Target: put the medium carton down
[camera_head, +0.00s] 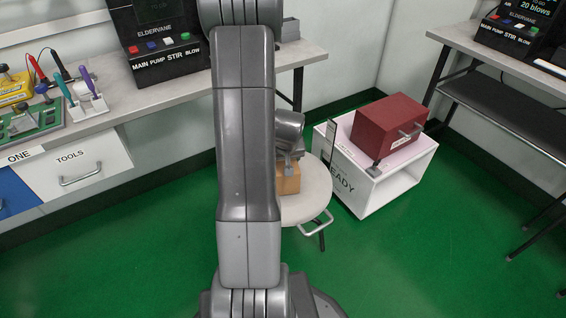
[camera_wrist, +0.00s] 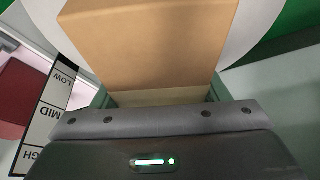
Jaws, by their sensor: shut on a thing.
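The medium carton, a plain tan box (camera_head: 288,178), is at the round pale stool (camera_head: 312,198), partly hidden behind my arm. It fills the upper middle of the wrist view (camera_wrist: 150,42), with the stool's pale seat (camera_wrist: 258,22) around it. My gripper (camera_head: 290,160) is shut on the carton; its fingers show at both sides of the box in the wrist view (camera_wrist: 158,97). The carton is over the seat, but I cannot tell whether its underside touches it.
A white open-fronted box (camera_head: 362,192) marked "READY" stands right of the stool, with a red case (camera_head: 390,122) on top. A bench (camera_head: 150,108) with testers runs along the back left; another table (camera_head: 500,60) stands right. Green floor is clear in front.

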